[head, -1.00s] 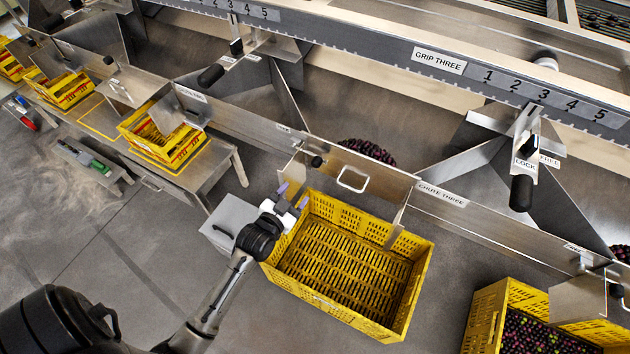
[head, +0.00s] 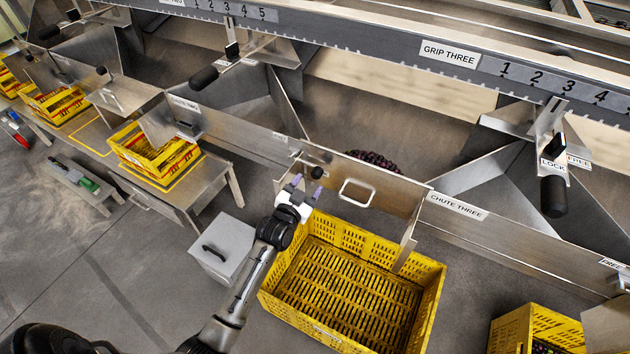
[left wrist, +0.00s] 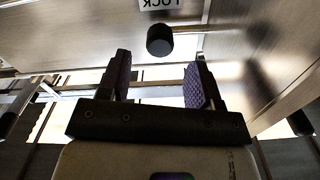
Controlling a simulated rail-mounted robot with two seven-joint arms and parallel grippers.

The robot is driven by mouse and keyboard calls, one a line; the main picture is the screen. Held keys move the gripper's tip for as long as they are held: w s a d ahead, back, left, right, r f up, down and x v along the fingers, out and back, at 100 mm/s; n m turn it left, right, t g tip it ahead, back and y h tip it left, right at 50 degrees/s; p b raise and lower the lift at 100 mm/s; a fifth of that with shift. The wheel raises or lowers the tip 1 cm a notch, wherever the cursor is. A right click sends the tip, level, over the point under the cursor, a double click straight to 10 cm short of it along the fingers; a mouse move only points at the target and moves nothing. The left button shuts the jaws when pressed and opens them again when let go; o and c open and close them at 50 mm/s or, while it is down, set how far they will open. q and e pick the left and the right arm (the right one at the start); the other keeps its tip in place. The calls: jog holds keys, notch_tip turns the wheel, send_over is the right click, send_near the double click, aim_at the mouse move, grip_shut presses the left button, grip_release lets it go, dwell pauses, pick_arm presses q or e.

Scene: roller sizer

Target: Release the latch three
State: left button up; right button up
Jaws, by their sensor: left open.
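A black latch knob (head: 317,172) sits at the upper left corner of the gate with the silver loop handle (head: 357,190), beside the plate labelled CHUTE THREE (head: 458,206). My left gripper (head: 307,188), with purple pads, is open and empty just below and left of that knob. In the left wrist view the knob (left wrist: 160,40) appears just beyond the fingertips and between the two fingers (left wrist: 158,75), apart from them. A LOCK label (left wrist: 160,3) shows above it, upside down. My right gripper is not in view.
An empty yellow crate (head: 345,330) stands below the gate. A grey box (head: 222,250) is left of my left arm. A LOCK/FREE lever with a black handle (head: 553,195) hangs under GRIP THREE at the right. Dark fruit (head: 375,160) lies behind the gate.

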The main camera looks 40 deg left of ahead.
aim_at(314, 176)
pick_arm(q)
jog(key=b+x, duration=0.1)
jog(key=x, duration=0.2)
jog(key=shift+w+f, duration=0.15)
jog(key=shift+w, duration=0.05)
jog(key=shift+w+a+b, duration=0.2)
jog(key=shift+w+b, duration=0.2)
jog(key=shift+w, duration=0.2)
jog(key=shift+c, duration=0.3)
grip_shut()
